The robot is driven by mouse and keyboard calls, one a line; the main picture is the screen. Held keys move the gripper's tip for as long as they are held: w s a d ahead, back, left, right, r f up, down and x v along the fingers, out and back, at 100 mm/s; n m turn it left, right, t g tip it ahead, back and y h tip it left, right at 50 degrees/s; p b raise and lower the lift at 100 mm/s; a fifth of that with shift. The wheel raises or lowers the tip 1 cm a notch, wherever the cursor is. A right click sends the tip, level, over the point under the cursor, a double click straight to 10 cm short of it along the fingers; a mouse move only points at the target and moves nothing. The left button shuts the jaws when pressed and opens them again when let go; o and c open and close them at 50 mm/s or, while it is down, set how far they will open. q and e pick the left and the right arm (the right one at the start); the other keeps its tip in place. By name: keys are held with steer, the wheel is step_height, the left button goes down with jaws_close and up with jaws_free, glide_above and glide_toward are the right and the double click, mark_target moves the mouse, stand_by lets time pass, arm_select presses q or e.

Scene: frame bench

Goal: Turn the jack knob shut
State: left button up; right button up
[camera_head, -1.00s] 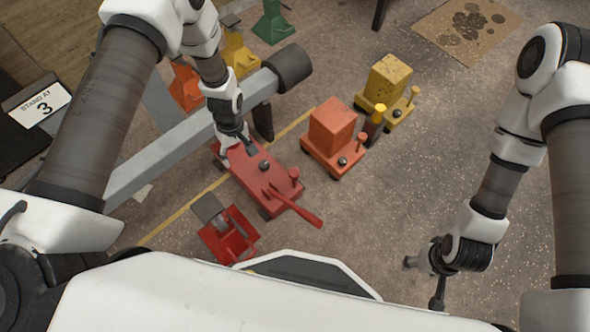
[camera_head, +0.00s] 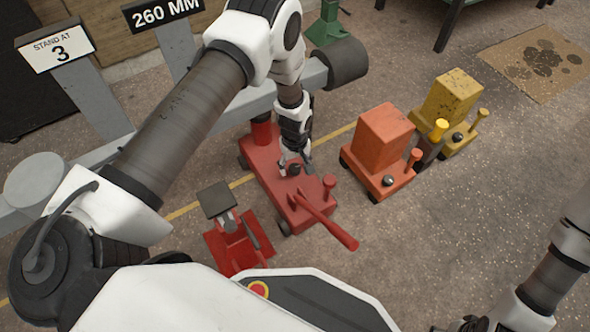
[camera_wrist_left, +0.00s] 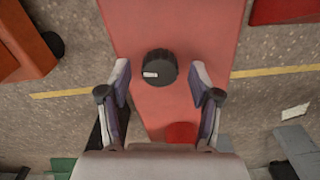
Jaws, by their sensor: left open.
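The red jack (camera_head: 262,158) stands on the floor with its handle pointing toward the lower right. Its black knob (camera_wrist_left: 159,67), with a small white mark, sits on the jack's red top; it also shows in the head view (camera_head: 295,170), partly hidden by the gripper. My left gripper (camera_wrist_left: 160,92) points down at the jack, open and empty. In the wrist view the knob lies between and just beyond its two fingertips, touching neither. My right gripper (camera_head: 470,324) is low at the bottom edge, mostly cut off.
An orange jack (camera_head: 383,145) and a yellow jack (camera_head: 450,105) stand to the right. A small red stand (camera_head: 236,244) is at the near left. A grey frame beam (camera_head: 250,102) crosses behind the left arm.

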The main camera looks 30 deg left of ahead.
arm_select(q)
steer(key=shift+f, duration=0.15)
steer(key=c, duration=1.1)
steer(key=shift+c, duration=0.2)
steer(key=shift+p, duration=0.3)
steer(key=m+p, duration=0.2)
steer(key=m, duration=0.1)
steer(key=m+p, duration=0.1)
steer(key=m, duration=0.3)
steer(key=shift+p, duration=0.4)
steer(key=m+p, duration=0.1)
steer(key=m, duration=0.3)
steer(key=shift+m, duration=0.3)
steer(key=shift+m+p, duration=0.4)
steer(key=shift+m, duration=1.8)
